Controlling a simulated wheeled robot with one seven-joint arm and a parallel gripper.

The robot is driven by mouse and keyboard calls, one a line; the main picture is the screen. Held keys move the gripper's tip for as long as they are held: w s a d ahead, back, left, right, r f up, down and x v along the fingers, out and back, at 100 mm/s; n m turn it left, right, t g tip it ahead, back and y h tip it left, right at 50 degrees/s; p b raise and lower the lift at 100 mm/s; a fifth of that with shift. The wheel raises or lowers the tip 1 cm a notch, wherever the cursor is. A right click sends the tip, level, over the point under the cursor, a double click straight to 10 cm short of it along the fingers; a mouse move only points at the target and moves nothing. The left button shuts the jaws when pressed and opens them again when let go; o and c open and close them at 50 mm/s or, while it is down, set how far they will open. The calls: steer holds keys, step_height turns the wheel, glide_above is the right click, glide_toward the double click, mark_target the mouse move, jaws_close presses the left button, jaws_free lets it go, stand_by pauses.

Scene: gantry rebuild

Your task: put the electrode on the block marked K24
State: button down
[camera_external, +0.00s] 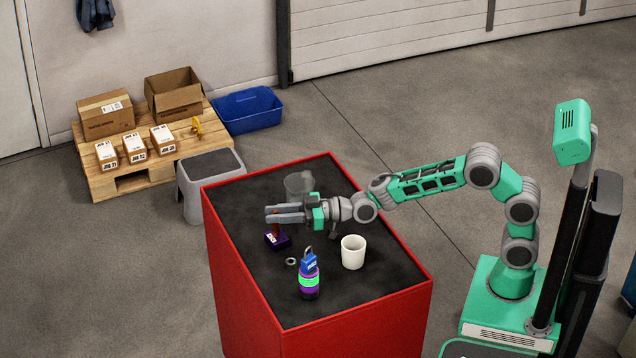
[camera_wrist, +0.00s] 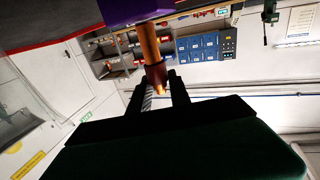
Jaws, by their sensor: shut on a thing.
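My gripper (camera_external: 272,214) reaches in from the right over the black top of a red cabinet and is shut on the electrode (camera_external: 276,228). The electrode is a copper-coloured rod, roughly upright, below the fingers. A small dark purple block (camera_external: 278,241) with a white label sits directly under it; the label is too small to read. In the wrist view, the electrode (camera_wrist: 150,42) runs from the purple block (camera_wrist: 132,10) to a darker red-brown end at my fingertips (camera_wrist: 161,84). Its far end meets the block's outline; I cannot tell whether it is seated there.
On the cabinet top (camera_external: 384,289) stand a clear glass (camera_external: 298,187), a white cup (camera_external: 353,252) and a purple bottle (camera_external: 309,284) with a green band and a blue padlock (camera_external: 309,262). A small ring (camera_external: 291,261) lies near the block. A grey stool (camera_external: 195,196) stands behind.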

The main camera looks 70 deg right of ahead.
steer(key=shift+f, duration=0.15)
steer(key=c, duration=1.2)
jaws_free()
steer(key=shift+r, duration=0.2)
steer(key=shift+s+d+f, duration=0.15)
steer(key=shift+s, duration=0.1)
steer(key=b+v, duration=0.2)
steer(key=v, duration=0.9)
steer(key=shift+s, duration=0.2)
